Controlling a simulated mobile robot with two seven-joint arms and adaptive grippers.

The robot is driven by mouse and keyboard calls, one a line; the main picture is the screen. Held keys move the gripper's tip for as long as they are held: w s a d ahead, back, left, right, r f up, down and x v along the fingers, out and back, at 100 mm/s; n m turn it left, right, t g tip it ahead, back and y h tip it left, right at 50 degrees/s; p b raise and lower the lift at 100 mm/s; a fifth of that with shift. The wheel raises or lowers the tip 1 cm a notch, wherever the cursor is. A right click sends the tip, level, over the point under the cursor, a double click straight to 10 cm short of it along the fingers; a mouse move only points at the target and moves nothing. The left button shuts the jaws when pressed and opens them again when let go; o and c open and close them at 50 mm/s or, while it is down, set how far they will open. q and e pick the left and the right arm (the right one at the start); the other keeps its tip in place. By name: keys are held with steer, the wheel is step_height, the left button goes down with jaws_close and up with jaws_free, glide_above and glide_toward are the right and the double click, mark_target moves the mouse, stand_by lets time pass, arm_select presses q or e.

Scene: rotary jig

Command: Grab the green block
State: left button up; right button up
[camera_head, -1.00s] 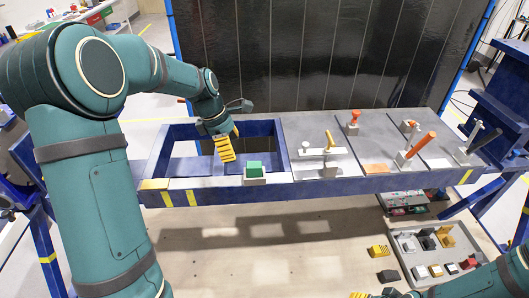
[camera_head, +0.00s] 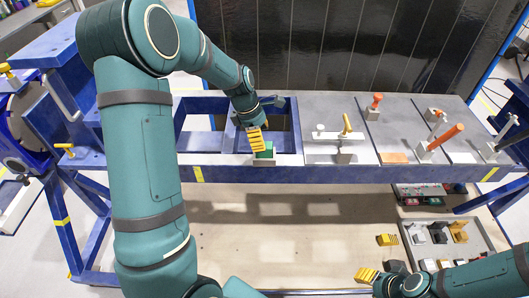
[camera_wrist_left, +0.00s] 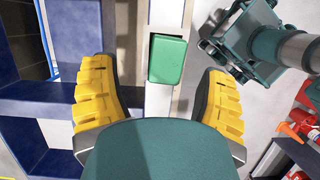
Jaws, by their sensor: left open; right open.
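The green block (camera_head: 267,151) sits in a small grey holder (camera_head: 264,161) on the front edge of the blue jig table. In the head view my left gripper (camera_head: 257,143) is right at the block and partly covers it. In the left wrist view the green block (camera_wrist_left: 167,59) shows ahead of the two yellow fingers (camera_wrist_left: 160,105), roughly centred between them and a little beyond their tips. The left fingers are wide apart and empty. My right gripper (camera_head: 373,278) is at the bottom of the head view, low over the floor area and far from the block.
Clamps with orange and yellow handles (camera_head: 438,138) stand on the tabletop right of the block. An open blue-framed recess (camera_head: 203,142) lies left of it. A grey tray (camera_head: 480,236) with several small parts lies below, near my right gripper.

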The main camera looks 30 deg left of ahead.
arm_select(q)
steer(key=shift+s+d+x, duration=0.15)
steer(key=shift+x, duration=1.1)
steer(key=shift+s+d+x, duration=0.1)
steer(key=shift+s+x, duration=0.1)
steer(key=shift+x, duration=1.05)
jaws_close()
